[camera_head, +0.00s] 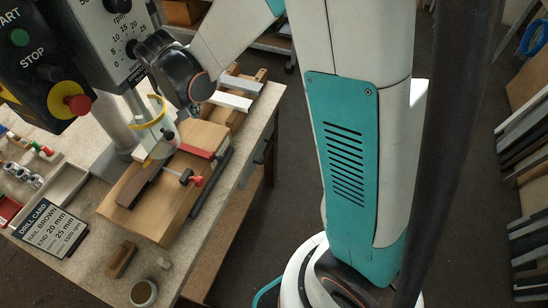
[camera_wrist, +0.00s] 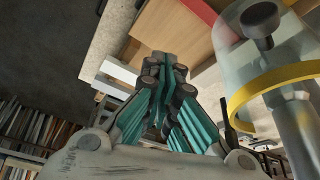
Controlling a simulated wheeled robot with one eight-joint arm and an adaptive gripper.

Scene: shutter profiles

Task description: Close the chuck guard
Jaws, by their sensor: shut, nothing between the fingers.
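The chuck guard is a clear curved shield with a yellow rim (camera_head: 150,112), below the drill press head and above the wooden block in the head view. In the wrist view its yellow band (camera_wrist: 272,84) and clear wall are large at the right. I cannot tell how far around the chuck it sits. My gripper (camera_wrist: 160,62) is shut and empty, its fingertips together left of the guard, with a visible gap between them in the picture. In the head view my wrist hides most of the gripper.
A wooden block (camera_head: 195,137) with a dark rail (camera_head: 138,186) and red-tipped clamps (camera_head: 197,181) lies below. The control box with a red stop button (camera_head: 77,104) hangs at the upper left. A drill card (camera_head: 50,229) and small parts lie on the bench's left.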

